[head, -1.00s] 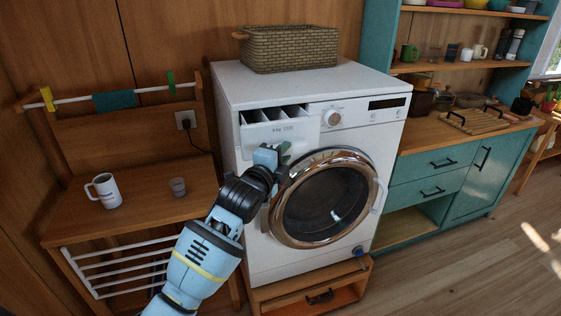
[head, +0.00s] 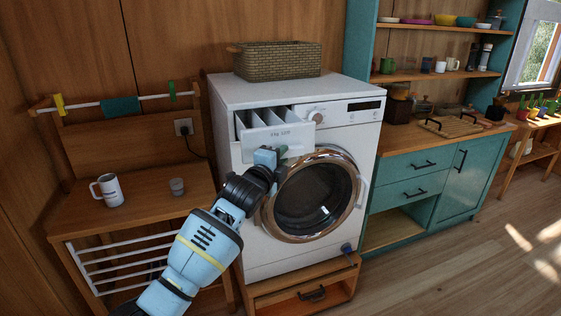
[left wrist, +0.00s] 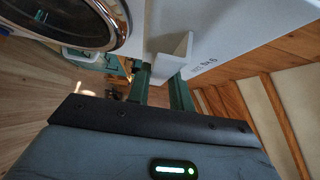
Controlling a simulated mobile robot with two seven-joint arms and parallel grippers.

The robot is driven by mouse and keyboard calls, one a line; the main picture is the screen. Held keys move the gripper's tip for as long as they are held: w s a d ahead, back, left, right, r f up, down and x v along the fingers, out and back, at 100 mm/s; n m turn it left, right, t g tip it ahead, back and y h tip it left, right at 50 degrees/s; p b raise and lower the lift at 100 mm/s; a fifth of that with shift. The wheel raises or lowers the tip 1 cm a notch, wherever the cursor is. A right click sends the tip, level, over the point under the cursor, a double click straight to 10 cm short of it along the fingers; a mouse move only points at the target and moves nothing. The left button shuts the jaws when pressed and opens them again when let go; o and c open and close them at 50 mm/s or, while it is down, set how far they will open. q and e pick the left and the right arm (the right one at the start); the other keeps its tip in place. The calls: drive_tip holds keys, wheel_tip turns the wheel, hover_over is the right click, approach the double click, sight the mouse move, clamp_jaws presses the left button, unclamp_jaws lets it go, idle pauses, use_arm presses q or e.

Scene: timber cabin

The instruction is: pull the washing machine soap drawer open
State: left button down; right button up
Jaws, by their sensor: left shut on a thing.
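The white washing machine (head: 235,180) stands on a wooden base, its round door shut. Its soap drawer (head: 278,141) at the upper left is pulled well out, with several compartments showing from above. My left gripper (head: 277,153) is at the lower edge of the drawer front. In the left wrist view, the left gripper's two green fingers (left wrist: 160,80) are on either side of the white drawer handle (left wrist: 173,58), shut on it. In the head view the gripper hides the handle. My right gripper is in neither view.
A wicker basket (head: 277,61) sits on the machine. A teal cabinet (head: 410,171) is to the right. The floor at the front right is clear.

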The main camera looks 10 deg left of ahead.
use_arm(q)
drive_tip(key=shift+f, duration=0.45)
drive_tip(key=shift+a, duration=0.1)
drive_tip(key=c, duration=1.3)
unclamp_jaws()
drive_tip(key=shift+r, duration=0.15)
drive_tip(key=shift+s+r, duration=0.1)
